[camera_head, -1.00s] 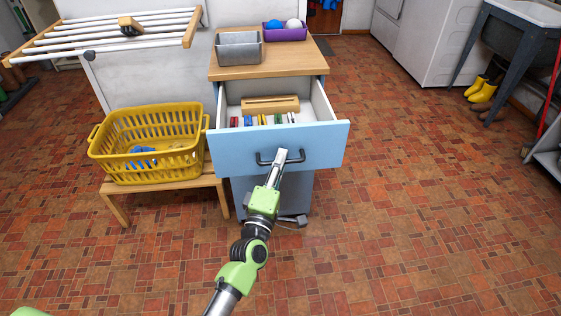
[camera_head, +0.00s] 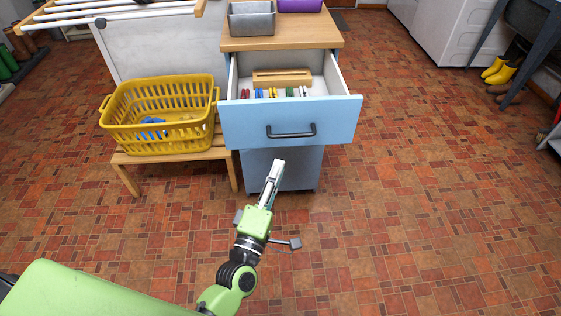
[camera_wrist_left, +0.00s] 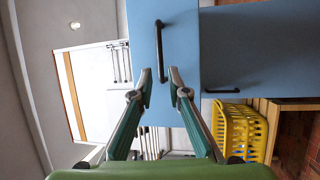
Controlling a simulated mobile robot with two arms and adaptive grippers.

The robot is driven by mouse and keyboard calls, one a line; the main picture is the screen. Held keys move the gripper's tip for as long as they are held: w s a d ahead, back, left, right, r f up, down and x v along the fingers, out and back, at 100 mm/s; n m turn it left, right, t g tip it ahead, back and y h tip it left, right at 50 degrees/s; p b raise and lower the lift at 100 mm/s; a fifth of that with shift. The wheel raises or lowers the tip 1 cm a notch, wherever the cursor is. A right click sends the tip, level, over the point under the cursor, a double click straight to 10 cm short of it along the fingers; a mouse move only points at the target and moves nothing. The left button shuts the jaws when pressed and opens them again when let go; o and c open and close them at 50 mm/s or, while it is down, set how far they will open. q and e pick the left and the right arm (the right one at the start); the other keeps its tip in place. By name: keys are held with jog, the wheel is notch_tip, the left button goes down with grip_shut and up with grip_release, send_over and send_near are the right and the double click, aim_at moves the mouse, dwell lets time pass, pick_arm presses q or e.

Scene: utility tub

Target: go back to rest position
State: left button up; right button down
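The blue drawer (camera_head: 340,120) stands open below the wooden top, with a row of small coloured items and a wooden piece inside. Its dark handle (camera_head: 291,131) is bare. My left gripper (camera_head: 277,165) is below and in front of the handle, apart from it in the head view. In the left wrist view my left gripper (camera_wrist_left: 160,82) has its fingers spread with nothing between them. The handle (camera_wrist_left: 159,50) shows beyond the fingertips on the blue front (camera_wrist_left: 178,55). My right gripper is not in view.
A yellow basket (camera_head: 160,130) with something blue inside sits on a low wooden bench (camera_head: 180,165) at left. A grey bin (camera_head: 250,22) and a purple bin (camera_head: 300,4) stand on the cabinet top (camera_head: 280,38).

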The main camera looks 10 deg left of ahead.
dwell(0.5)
